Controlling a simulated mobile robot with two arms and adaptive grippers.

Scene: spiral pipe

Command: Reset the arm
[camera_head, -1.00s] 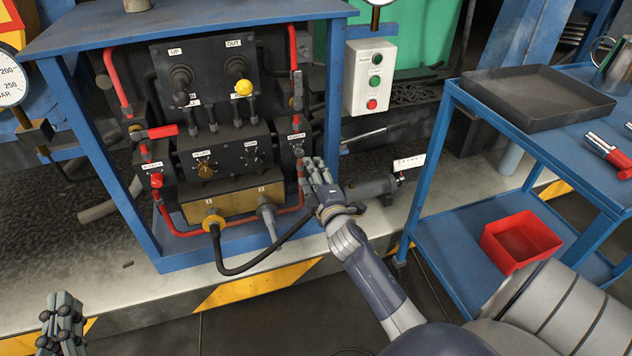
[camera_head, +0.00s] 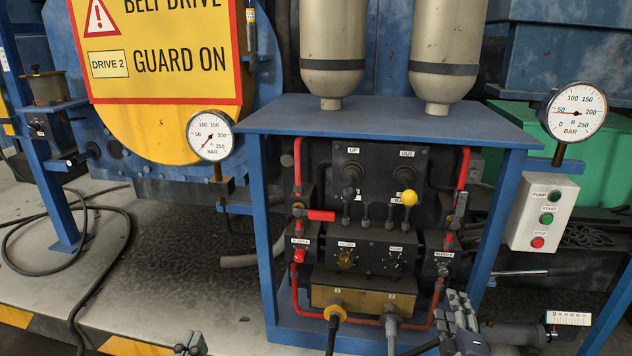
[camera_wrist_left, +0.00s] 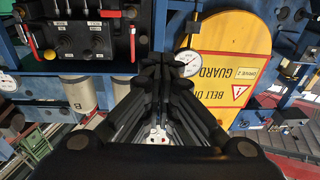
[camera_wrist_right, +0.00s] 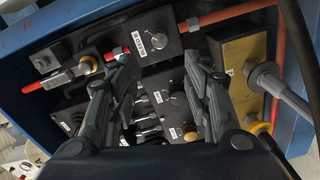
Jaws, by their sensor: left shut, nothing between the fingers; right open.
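My right gripper (camera_head: 460,318) is at the lower right of the control panel (camera_head: 376,262) in the head view, in front of its right edge. In the right wrist view its two fingers (camera_wrist_right: 165,85) stand apart and empty, with panel knobs and the red pipe (camera_wrist_right: 222,22) beyond them. My left gripper (camera_head: 190,344) shows only its tip at the bottom edge of the head view. In the left wrist view its fingers (camera_wrist_left: 163,70) are together with nothing between them, away from the panel.
The blue frame (camera_head: 262,200) surrounds the panel. A left pressure gauge (camera_head: 211,136), a right gauge (camera_head: 576,112) and a pump button box (camera_head: 541,212) flank it. A hose (camera_head: 75,255) lies on the left ledge. The area before the ledge's left part is clear.

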